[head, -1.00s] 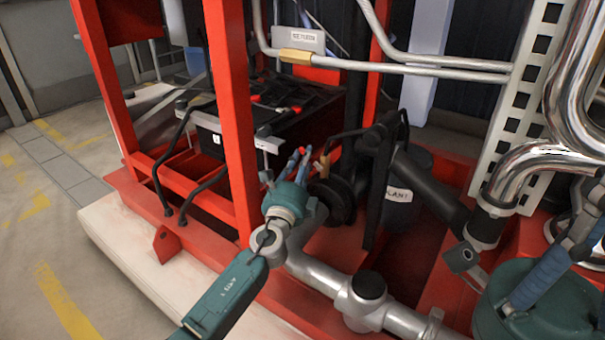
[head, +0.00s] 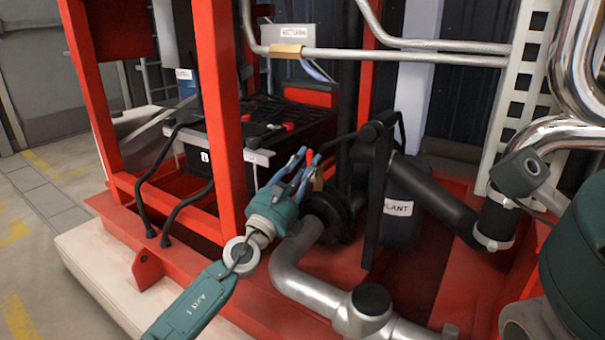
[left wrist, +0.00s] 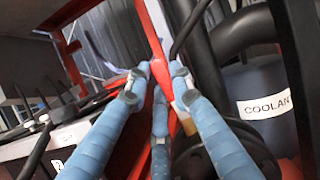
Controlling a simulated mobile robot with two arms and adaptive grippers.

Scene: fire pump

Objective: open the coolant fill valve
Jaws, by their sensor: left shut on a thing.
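The coolant fill valve has a red lever (left wrist: 160,72) and a brass body (left wrist: 181,92). In the head view a small red piece of the lever (head: 309,156) shows between my fingertips, with the brass body (head: 318,184) just below. My left gripper (head: 304,160) is shut on the red lever. The fingers hide part of the lever.
A dark container labelled COOLANT (left wrist: 268,104) stands right of the valve. A battery (head: 262,125) sits behind the red frame post (head: 218,110). Pale pipes (head: 400,57) cross above. A black pipe (head: 437,200) slopes down at the right.

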